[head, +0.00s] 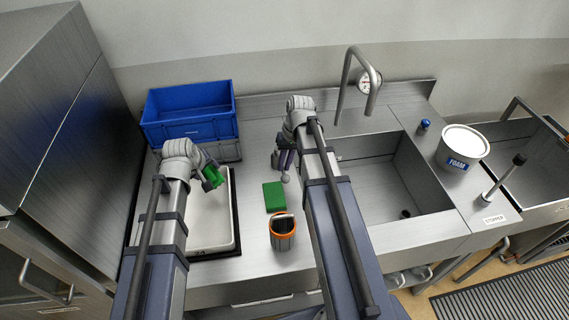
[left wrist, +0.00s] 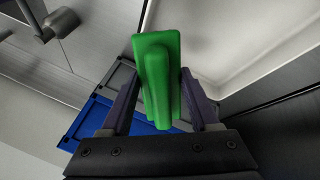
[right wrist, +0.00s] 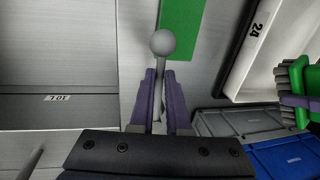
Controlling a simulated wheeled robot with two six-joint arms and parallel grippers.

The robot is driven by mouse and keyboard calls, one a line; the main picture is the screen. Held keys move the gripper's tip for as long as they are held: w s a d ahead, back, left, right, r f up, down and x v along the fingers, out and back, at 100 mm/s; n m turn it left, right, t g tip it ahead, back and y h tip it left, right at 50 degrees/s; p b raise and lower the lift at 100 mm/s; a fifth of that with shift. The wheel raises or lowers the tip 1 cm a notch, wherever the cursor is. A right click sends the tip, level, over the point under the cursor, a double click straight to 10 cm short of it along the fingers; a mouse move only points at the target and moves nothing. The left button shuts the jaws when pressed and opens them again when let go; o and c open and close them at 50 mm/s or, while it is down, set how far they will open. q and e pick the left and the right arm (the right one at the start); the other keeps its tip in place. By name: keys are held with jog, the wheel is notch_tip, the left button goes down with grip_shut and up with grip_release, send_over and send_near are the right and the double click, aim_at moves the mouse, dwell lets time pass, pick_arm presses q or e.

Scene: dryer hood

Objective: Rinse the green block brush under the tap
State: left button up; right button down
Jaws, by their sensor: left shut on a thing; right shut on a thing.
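My left gripper (head: 212,177) is shut on the green block brush (head: 213,175), held above the white tray at the counter's left. In the left wrist view the brush (left wrist: 158,70) sits between both fingers; its bristles show in the right wrist view (right wrist: 290,92). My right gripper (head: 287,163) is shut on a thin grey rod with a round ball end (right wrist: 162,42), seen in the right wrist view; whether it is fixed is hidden. The tap (head: 346,82) arches over the right-hand sink basin (head: 415,180). No water is seen flowing from it.
A flat green block (head: 274,196) and an orange-rimmed cup (head: 283,241) stand on the counter between my arms. A FOAM tub (head: 461,148), blue-topped item (head: 424,125) and stopper (head: 503,180) stand right of the basin.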

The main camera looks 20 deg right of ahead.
dwell(0.5)
jog(key=shift+a+m, duration=0.25)
jog(key=shift+m, duration=0.15)
jog(key=c, duration=0.9)
grip_release()
pick_arm(q)
notch_tip(320, 180, up, 12)
jog(key=p, duration=1.1)
jog(key=shift+f+p, duration=0.1)
jog(key=shift+p, duration=0.3)
pick_arm(e)
jog(key=r, duration=0.4)
jog(key=d+r, duration=0.1)
jog(key=r, duration=0.3)
jog(key=d+r, duration=0.1)
jog(key=r, duration=0.2)
jog(key=shift+s+d+r, duration=0.15)
jog(key=shift+s+r, duration=0.1)
jog(key=shift+r, duration=0.15)
pick_arm(q)
jog(key=shift+f, duration=0.15)
pick_arm(e)
jog(key=shift+f, duration=0.15)
